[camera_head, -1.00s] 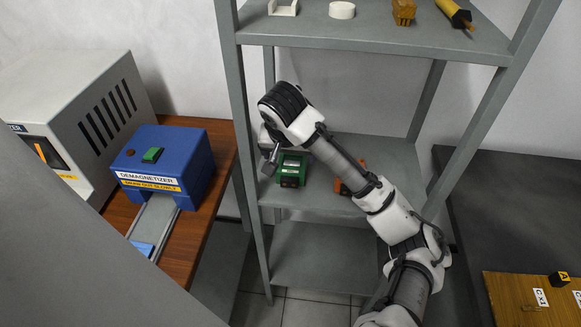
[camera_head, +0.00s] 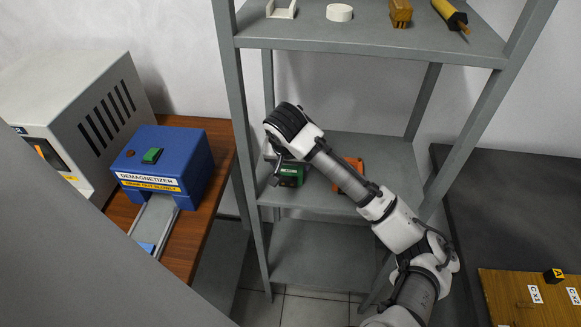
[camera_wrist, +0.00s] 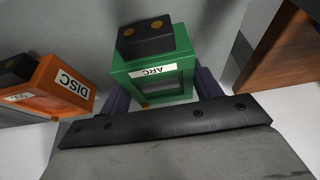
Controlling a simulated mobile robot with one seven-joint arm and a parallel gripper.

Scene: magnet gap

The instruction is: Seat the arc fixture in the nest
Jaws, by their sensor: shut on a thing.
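The arc fixture (camera_head: 290,176) is a green frame with a black block and a white "ARC" label. It is at the middle shelf of the grey rack, partly hidden by my wrist in the head view. In the wrist view the arc fixture (camera_wrist: 182,84) sits between the dark purple fingers of my gripper (camera_wrist: 166,92), which is shut on it. I cannot tell whether it rests on the shelf or is just clear of it. I cannot make out the nest for certain.
An orange "DISC" fixture (camera_wrist: 62,88) stands beside the arc fixture, also at the middle shelf (camera_head: 318,203). A blue demagnetizer (camera_head: 168,163) with a slide tray stands on the left wooden table. A labelled wooden board (camera_head: 515,305) lies on the dark bench at right.

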